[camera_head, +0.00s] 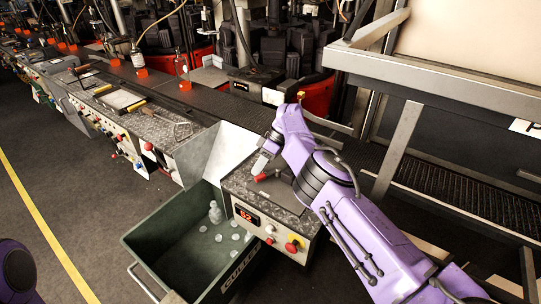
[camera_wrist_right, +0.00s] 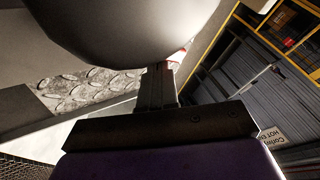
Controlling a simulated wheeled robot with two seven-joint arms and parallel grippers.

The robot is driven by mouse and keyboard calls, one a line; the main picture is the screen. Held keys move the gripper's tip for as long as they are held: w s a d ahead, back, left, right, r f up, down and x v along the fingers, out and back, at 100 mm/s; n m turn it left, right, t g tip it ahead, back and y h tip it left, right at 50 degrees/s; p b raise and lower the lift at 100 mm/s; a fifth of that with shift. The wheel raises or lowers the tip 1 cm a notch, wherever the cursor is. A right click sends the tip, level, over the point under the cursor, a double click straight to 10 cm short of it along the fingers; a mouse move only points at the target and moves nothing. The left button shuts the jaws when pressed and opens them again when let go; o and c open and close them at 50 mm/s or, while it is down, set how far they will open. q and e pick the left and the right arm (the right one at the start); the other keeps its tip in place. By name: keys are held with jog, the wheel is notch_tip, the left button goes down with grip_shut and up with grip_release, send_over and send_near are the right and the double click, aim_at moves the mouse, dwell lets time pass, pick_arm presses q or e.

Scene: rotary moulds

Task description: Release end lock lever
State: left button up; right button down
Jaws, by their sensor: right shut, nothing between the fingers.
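A small lever with a red handle (camera_head: 262,177) lies on the speckled top of the control station near the middle of the head view. I take it for the end lock lever. My right gripper (camera_head: 261,164) is shut, just above and beside the red handle. I cannot tell whether it touches it. In the right wrist view the closed fingers (camera_wrist_right: 158,88) point up toward a large grey rounded shape (camera_wrist_right: 130,25). No lever shows clearly there. My left gripper is not in view.
The control station front has a red display (camera_head: 246,216) and a red button (camera_head: 292,246). A green bin (camera_head: 160,243) holding a bottle and several clear pieces stands left of it, below a grey chute (camera_head: 205,153). A metal frame (camera_head: 430,80) stands close on the right.

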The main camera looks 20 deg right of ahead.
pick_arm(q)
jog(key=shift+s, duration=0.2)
pick_arm(e)
jog(key=shift+s, duration=0.35)
jog(key=shift+a, duration=0.1)
